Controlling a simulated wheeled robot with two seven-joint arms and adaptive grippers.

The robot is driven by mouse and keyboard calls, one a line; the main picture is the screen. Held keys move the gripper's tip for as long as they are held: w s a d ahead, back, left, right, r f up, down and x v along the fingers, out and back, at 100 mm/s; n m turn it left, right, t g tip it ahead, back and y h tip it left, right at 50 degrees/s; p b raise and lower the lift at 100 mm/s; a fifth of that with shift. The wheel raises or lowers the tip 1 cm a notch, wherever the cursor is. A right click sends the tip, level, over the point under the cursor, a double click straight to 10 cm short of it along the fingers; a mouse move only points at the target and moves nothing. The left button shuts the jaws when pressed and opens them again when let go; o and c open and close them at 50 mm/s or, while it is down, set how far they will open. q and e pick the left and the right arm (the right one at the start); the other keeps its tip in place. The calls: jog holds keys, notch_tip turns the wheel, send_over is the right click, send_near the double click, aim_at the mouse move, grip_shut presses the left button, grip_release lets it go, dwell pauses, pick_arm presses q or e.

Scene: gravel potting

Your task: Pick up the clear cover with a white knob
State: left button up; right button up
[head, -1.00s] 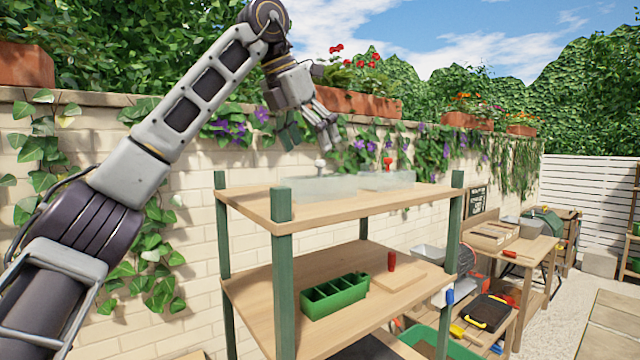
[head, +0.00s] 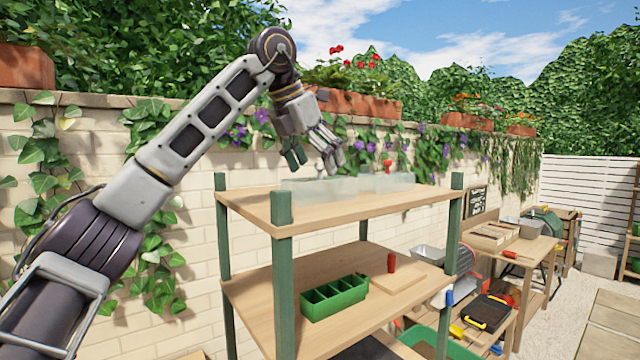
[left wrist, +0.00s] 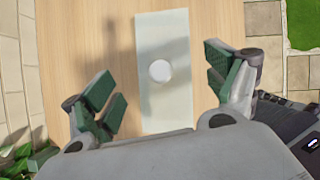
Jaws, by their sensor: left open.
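The clear cover with a white knob (head: 318,189) stands on the top shelf; its knob is partly behind my gripper's fingers in the head view. In the left wrist view the cover (left wrist: 163,100) is a pale long rectangle with a round white knob (left wrist: 160,71) near its middle. My left gripper (head: 312,160) is open and empty, pointing down just above the cover. In the left wrist view its green-padded fingers (left wrist: 160,88) stand apart, one on each side of the cover. My right gripper is not in view.
A second clear cover with a red knob (head: 389,181) stands close to the right on the same shelf (head: 350,207). Green corner posts (head: 281,207) rise at the shelf's edges. A green divided tray (head: 335,297) and a board with a red handle (head: 398,279) lie on the shelf below.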

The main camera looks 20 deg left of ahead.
pick_arm(q)
jog(key=shift+x, duration=1.3)
jog(key=c, duration=1.1)
